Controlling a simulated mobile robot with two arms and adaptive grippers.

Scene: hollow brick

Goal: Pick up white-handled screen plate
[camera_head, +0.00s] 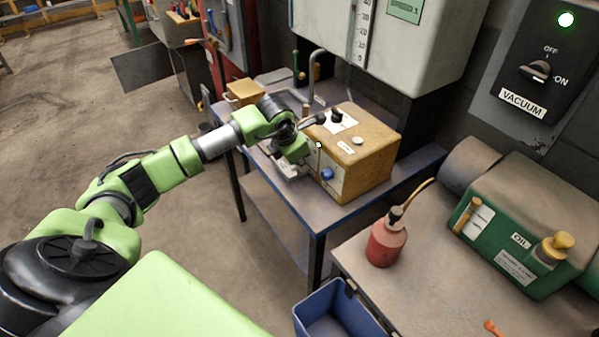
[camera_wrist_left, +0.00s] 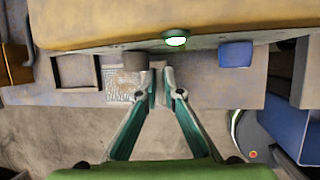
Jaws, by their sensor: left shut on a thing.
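My left gripper (camera_head: 298,160) reaches in front of the yellow-brown box machine on the blue bench. In the left wrist view its fingertips (camera_wrist_left: 159,88) are close together on a narrow pale piece, which looks like the handle of the white-handled screen plate. A light, mesh-patterned part (camera_wrist_left: 120,84) shows just left of the fingertips, below the machine's front edge. In the head view a pale flat piece (camera_head: 287,170) shows under the gripper. The gripper hides much of the plate. My right gripper is not in view.
The box machine (camera_head: 366,160) has a blue knob (camera_head: 327,174) close to the gripper. The blue bench (camera_head: 330,216) has free room along its front. A red oil bottle (camera_head: 386,243) and a green oil unit (camera_head: 520,235) stand to the right. A blue bin (camera_head: 325,318) is below.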

